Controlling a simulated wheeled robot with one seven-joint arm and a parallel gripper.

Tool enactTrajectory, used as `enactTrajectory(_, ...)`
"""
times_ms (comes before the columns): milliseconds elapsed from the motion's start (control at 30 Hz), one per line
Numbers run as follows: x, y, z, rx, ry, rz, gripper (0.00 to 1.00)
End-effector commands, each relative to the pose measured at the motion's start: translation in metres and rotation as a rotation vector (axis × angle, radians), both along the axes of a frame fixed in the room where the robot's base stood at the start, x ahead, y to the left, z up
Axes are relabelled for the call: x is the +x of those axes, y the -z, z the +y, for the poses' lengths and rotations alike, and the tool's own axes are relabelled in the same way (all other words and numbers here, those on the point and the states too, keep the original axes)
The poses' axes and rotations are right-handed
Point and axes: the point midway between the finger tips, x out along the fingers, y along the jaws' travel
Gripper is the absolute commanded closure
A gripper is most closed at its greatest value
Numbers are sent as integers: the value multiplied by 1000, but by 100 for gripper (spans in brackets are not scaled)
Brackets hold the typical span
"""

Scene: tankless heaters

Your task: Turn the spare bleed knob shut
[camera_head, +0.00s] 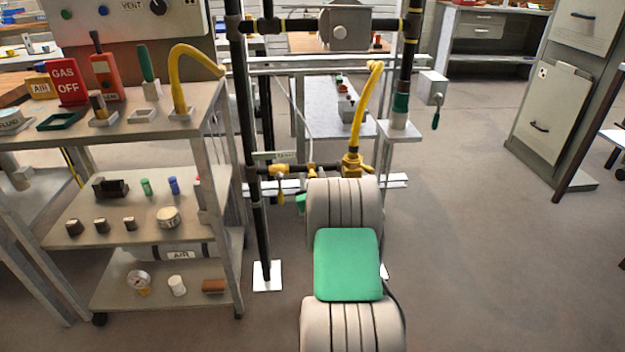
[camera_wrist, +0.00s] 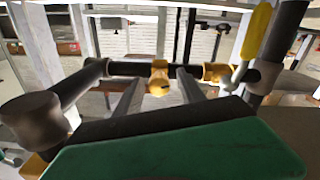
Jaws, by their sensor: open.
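In the wrist view, my gripper (camera_wrist: 159,77) is open, its two dark fingers pointing at a black horizontal pipe (camera_wrist: 125,69). A brass bleed fitting with a small knob (camera_wrist: 159,87) shows between the fingertips; I see no clear contact. A second brass fitting (camera_wrist: 217,72) sits to its right. In the head view, brass fittings (camera_head: 277,172) and (camera_head: 310,170) sit on the low pipe, and a yellow valve (camera_head: 353,165) with a yellow hose stands at its right. My arm hides most of my gripper there. I cannot tell which knob is the spare one or how it is turned.
A dark upright pipe (camera_head: 246,150) stands left of the fittings. A shelf cart (camera_head: 215,140) with tools and small parts is farther left. A small grey ledge (camera_head: 408,132) with a green-based post is at right. Open floor (camera_head: 480,240) lies to the right.

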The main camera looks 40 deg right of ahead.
Motion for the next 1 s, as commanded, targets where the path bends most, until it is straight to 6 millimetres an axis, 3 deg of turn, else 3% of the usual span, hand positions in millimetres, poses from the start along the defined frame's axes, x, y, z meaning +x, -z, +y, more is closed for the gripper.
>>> enactTrajectory(100, 0, 0, 0, 0, 0, 0, 55)
enactTrajectory(667, 0, 0, 1, 1, -1, 1, 100)
enactTrajectory(1000, 0, 0, 1, 5, -1, -2, 100)
